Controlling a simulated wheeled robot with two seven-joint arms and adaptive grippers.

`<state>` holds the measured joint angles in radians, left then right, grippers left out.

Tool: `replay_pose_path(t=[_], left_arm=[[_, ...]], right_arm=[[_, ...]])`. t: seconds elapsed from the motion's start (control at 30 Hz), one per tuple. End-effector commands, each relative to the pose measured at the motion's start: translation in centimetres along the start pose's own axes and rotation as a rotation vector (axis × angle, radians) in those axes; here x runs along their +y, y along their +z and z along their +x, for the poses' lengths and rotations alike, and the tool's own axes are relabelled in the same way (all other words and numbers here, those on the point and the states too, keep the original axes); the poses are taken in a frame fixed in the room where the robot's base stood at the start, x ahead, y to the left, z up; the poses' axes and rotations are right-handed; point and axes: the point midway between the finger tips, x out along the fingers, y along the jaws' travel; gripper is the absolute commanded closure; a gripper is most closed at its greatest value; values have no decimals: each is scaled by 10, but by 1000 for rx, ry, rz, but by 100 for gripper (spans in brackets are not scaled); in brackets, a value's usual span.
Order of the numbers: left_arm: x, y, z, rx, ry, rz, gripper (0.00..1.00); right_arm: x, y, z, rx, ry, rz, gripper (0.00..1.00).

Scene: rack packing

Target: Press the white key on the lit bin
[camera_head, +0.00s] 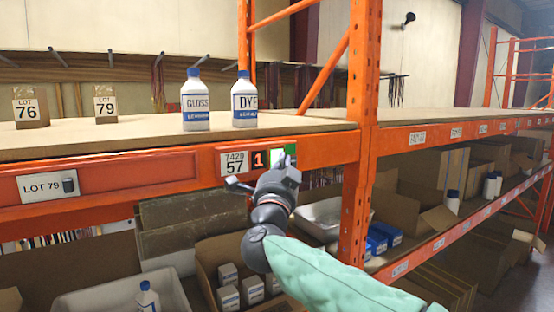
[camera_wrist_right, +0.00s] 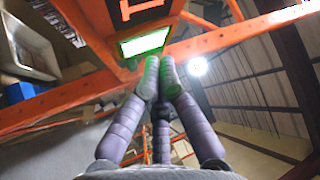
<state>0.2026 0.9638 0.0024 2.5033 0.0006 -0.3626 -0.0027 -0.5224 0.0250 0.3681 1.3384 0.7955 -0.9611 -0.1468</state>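In the right wrist view the key (camera_wrist_right: 145,43) glows white-green below the display (camera_wrist_right: 141,9). My right gripper (camera_head: 283,168) is in front of the module. Its fingers (camera_wrist_right: 159,72) are closed together, empty, with green glow on the tips close to the key. I cannot tell whether they touch it. My left gripper is not in view.
An orange upright (camera_head: 361,120) stands right of the gripper. Cartons and bins fill the lower shelf.

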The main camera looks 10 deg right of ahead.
Motion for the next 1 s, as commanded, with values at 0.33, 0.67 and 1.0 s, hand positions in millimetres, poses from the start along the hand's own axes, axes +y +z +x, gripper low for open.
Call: replay_pose_path(t=[0.33,0.67,1.0], left_arm=[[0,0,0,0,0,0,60],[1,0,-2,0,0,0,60],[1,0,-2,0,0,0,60]], right_arm=[[0,1,1,0,0,0,100],[-1,6,6,0,0,0,100],[0,6,6,0,0,0,100]])
